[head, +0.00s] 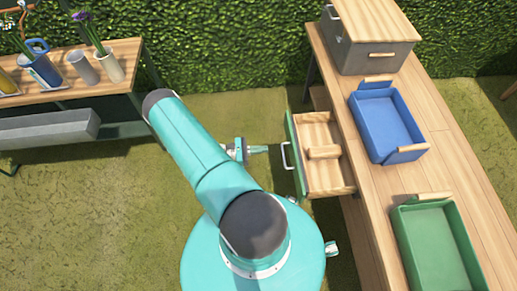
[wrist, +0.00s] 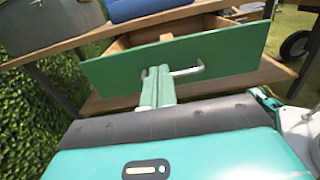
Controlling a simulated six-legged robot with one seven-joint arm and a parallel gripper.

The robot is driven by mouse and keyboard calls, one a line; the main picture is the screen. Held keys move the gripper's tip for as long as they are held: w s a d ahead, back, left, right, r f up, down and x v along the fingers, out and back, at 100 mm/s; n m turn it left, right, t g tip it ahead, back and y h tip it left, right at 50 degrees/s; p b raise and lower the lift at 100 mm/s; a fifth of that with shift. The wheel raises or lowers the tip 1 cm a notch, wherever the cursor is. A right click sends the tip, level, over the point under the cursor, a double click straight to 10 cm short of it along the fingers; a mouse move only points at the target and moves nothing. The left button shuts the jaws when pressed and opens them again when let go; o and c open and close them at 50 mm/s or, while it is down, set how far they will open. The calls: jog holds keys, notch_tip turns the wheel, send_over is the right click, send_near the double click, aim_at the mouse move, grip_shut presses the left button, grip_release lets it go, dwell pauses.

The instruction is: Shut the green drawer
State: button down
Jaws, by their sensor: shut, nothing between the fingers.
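The green drawer (head: 323,160) is pulled out of the left side of the long wooden table in the head view. A small wooden block lies inside it. Its green front with a pale handle (wrist: 188,70) faces me in the wrist view. My gripper (head: 264,149) is shut and empty, pointing right, just left of the drawer's handle in the head view. In the wrist view its fingers (wrist: 157,76) overlap the left part of the handle and the drawer front. I cannot tell whether they touch it.
A blue tray (head: 356,126), a green tray (head: 402,240) and a grey box with a wooden top (head: 345,52) stand on the table (head: 437,122). A bench with vases (head: 112,97) is at the left. The grass around my body is clear. A hedge (head: 220,45) closes the back.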

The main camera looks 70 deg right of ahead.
aim_at(293, 146)
jog(key=x, duration=1)
jog(key=shift+r, duration=0.1)
jog(key=shift+s, duration=0.1)
jog(key=shift+s+d, duration=0.3)
jog(key=shift+s, duration=0.1)
jog(key=x, duration=1.6)
jog(key=shift+s+d, duration=0.1)
jog(key=shift+s, duration=0.15)
